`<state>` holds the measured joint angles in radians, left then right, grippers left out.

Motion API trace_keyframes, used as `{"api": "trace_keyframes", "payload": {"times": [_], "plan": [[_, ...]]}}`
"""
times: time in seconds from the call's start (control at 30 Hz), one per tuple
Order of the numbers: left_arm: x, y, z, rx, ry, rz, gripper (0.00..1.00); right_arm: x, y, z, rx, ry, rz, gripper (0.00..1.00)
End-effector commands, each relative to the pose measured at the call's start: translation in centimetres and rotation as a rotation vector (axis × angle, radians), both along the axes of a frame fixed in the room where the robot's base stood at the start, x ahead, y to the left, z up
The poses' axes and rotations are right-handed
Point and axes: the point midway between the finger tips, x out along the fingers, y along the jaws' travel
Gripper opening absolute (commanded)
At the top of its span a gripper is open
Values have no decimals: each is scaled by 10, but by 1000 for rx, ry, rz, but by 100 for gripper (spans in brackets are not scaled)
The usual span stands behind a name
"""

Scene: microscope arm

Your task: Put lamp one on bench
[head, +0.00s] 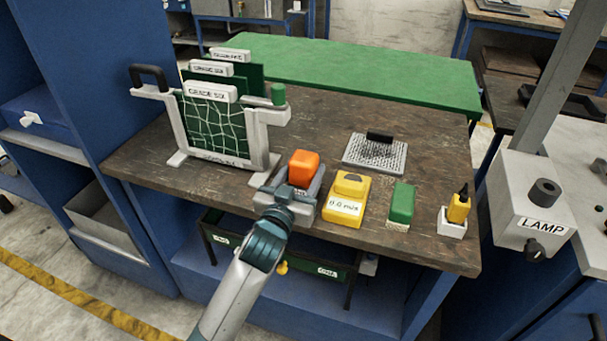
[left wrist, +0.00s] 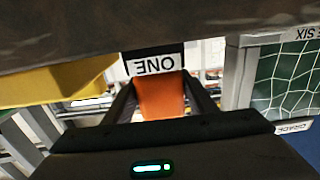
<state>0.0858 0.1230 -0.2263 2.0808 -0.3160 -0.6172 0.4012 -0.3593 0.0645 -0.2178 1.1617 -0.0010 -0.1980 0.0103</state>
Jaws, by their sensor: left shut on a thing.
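An orange block (head: 304,165), the likely lamp one, shows at the front middle of the brown bench (head: 330,125). My left gripper (head: 296,190) reaches it from the front. In the left wrist view the orange piece (left wrist: 161,97) sits between the two dark fingers, which are shut on it. A white tag reading ONE (left wrist: 154,65), upside down in that view, shows just above the orange piece; I cannot tell whether it is fixed to it. I cannot tell if the block's underside touches the bench. My right gripper is not in view.
A yellow meter (head: 346,205), a green block (head: 401,203) and a white holder with a yellow bottle (head: 453,222) stand right of the gripper. A rack of grade screens (head: 215,125) stands left. A brush mat (head: 375,153) lies behind. A LAMP box (head: 530,200) hangs right.

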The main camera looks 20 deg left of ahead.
Motion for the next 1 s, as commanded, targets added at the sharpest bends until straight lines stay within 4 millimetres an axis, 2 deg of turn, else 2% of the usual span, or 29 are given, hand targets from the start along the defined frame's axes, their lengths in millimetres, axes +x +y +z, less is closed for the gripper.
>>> {"api": "trace_keyframes", "payload": {"times": [0.47,0.5,0.53,1.0], "plan": [[-1,0,-3,-1,-2,0,18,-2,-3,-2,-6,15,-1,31],[-1,0,-3,-1,-1,0,61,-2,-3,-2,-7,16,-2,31],[-1,0,-3,-1,0,0,68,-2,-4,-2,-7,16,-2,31],[-4,0,-1,-1,0,0,70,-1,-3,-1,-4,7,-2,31]]}}
